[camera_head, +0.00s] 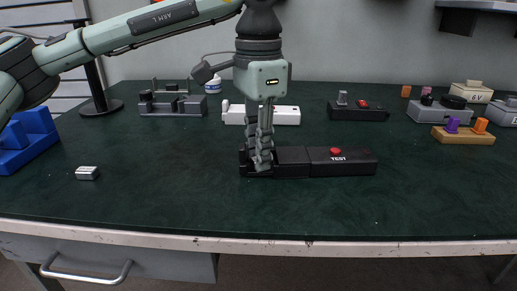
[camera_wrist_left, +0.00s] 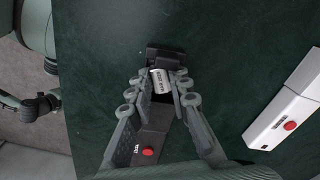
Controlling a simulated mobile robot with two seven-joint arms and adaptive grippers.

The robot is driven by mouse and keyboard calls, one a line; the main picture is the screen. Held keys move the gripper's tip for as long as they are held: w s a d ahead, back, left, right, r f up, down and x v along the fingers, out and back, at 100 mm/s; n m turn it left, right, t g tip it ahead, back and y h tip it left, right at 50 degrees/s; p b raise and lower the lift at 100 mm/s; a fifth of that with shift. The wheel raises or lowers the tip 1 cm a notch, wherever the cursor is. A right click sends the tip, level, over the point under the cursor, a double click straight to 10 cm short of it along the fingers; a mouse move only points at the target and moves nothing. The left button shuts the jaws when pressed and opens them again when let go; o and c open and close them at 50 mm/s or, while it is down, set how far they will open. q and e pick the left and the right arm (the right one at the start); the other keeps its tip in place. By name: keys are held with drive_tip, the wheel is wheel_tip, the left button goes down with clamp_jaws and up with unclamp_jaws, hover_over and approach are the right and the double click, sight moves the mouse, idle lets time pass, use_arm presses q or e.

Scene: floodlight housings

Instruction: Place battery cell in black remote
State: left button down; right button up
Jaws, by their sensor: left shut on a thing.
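The black remote (camera_head: 335,161) lies on the green table in the middle of the head view, with a red button and the word TEST at its right end. It also shows in the wrist view (camera_wrist_left: 152,148), below my fingers. My left gripper (camera_head: 261,165) points down over the remote's left end. In the wrist view my left gripper (camera_wrist_left: 162,88) is shut on a silver battery cell (camera_wrist_left: 161,81), which is at the remote's open end. I cannot tell whether the cell touches the bay floor. The fingers hide the cell in the head view.
Another silver cell (camera_head: 87,173) lies at the left, near a blue holder (camera_head: 27,139). A white remote (camera_head: 287,115) lies behind the black one. Grey and black devices (camera_head: 357,111) stand along the back. The table's front is clear.

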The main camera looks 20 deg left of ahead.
use_arm(q)
drive_tip(key=shift+f, duration=0.1)
drive_tip(key=c, duration=1.6)
unclamp_jaws()
drive_tip(key=shift+f, duration=0.1)
drive_tip(key=shift+o, duration=0.9)
drive_tip(key=shift+r, duration=0.6)
wheel_tip(320, 180, up, 11)
drive_tip(key=p, duration=0.1)
drive_tip(key=shift+r, duration=0.15)
use_arm(e)
drive_tip(key=shift+a+x, duration=0.2)
drive_tip(key=shift+x, duration=1.2)
